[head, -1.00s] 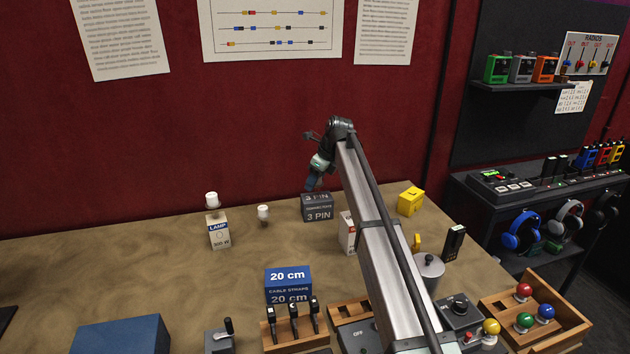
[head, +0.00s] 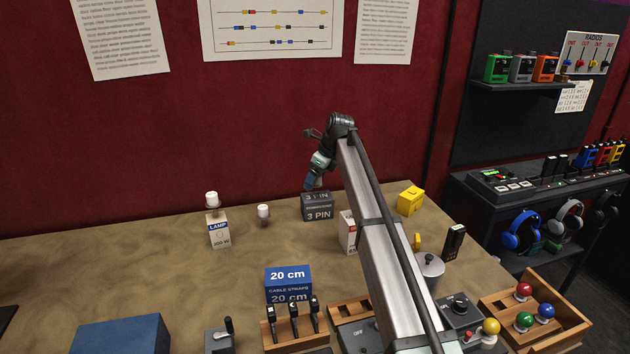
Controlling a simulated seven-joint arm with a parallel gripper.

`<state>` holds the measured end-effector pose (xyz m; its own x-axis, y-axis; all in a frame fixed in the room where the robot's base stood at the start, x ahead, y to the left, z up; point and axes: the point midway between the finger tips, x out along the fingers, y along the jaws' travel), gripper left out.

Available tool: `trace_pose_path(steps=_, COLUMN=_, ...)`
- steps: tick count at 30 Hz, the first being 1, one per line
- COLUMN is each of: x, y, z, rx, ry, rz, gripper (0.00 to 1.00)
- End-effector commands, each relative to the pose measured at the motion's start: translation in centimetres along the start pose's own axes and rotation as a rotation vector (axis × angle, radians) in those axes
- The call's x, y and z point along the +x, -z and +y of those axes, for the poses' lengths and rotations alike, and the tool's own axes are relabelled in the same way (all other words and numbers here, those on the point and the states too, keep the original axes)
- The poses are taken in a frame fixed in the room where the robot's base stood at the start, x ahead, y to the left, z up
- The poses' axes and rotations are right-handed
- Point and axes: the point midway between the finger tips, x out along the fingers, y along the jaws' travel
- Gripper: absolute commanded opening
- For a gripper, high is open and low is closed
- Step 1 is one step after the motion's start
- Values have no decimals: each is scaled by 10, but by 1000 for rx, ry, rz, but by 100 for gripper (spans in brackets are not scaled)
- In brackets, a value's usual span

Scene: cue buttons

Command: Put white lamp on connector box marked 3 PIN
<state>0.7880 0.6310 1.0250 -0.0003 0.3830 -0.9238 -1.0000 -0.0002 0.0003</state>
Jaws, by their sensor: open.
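One white lamp (head: 212,199) sits on top of a box marked LAMP (head: 219,231) at the left of the table. A second white lamp (head: 263,211) stands on the table to the right of that box. The dark grey connector box marked 3 PIN (head: 318,212) stands near the back middle, and no lamp shows on it. My gripper (head: 309,185) is open, pointing down just above and at the back left of the 3 PIN box. It looks empty. Whether it touches the box, I cannot tell.
A blue 20 cm cable straps box (head: 288,280) stands at the front middle. A white box (head: 347,232) is partly behind my arm, and a yellow box (head: 410,201) is at the back right. Switches and a wooden tray (head: 575,328) line the front.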

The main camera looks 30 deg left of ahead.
Motion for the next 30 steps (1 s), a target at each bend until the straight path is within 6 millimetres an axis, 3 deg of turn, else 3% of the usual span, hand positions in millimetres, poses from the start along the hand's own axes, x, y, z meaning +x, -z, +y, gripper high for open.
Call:
trace_pose_path(steps=16, x=-94, y=0, z=0, rx=0, ry=1, rz=-1, gripper=71)
trace_pose_path(steps=22, x=-110, y=0, z=0, rx=0, ry=-1, rz=0, gripper=71)
trace_pose_path(steps=30, x=-114, y=0, z=0, rx=0, ry=-1, rz=0, gripper=71)
